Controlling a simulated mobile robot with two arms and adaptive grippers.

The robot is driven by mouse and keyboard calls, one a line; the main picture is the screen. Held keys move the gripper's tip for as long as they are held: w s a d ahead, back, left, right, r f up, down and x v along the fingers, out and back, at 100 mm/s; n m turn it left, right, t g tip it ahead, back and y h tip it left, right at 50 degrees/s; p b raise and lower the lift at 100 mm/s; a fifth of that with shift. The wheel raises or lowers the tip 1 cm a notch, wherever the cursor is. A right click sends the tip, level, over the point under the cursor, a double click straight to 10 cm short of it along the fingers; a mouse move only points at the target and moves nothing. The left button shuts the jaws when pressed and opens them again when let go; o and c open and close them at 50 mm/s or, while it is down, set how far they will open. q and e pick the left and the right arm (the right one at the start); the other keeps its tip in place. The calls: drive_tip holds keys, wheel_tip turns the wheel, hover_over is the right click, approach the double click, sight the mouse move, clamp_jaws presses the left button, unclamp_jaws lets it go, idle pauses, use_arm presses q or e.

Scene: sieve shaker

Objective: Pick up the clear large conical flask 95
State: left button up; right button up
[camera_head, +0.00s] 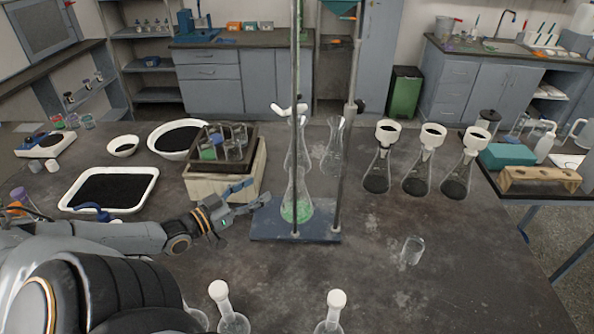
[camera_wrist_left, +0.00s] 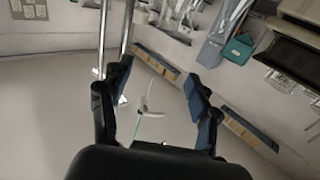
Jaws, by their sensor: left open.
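Several conical flasks stand on the dark bench in the head view, and I cannot tell which is number 95. One clear flask (camera_head: 297,195) with green contents stands on a blue stand base (camera_head: 268,226), partly behind a metal rod. An empty-looking clear flask (camera_head: 333,155) stands behind it. Two clear flasks with white tops, the left one (camera_head: 232,321) and the right one (camera_head: 329,325), are cut off at the bottom edge. My left gripper (camera_head: 252,195) is open and empty, just left of the green flask; its spread fingers show in the left wrist view (camera_wrist_left: 158,72). My right gripper is out of view.
Metal rods (camera_head: 352,130) rise from the stand base. A beige box with a dark rack (camera_head: 222,184) stands behind my left gripper. Three funnel-topped flasks with dark contents (camera_head: 418,180) stand to the right. A small beaker (camera_head: 412,250) is at front right, with bare bench around it.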

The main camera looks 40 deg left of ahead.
use_arm(q)
wheel_tip(320, 180, down, 3)
drive_tip(key=b, duration=0.7)
hover_over(289, 196)
drive_tip(key=shift+f, duration=0.6)
drive_tip(key=shift+w+d, duration=0.1)
drive_tip(key=shift+w, duration=0.65)
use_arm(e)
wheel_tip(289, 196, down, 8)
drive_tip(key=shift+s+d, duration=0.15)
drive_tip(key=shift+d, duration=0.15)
use_arm(q)
drive_tip(key=shift+r, duration=0.1)
clamp_jaws()
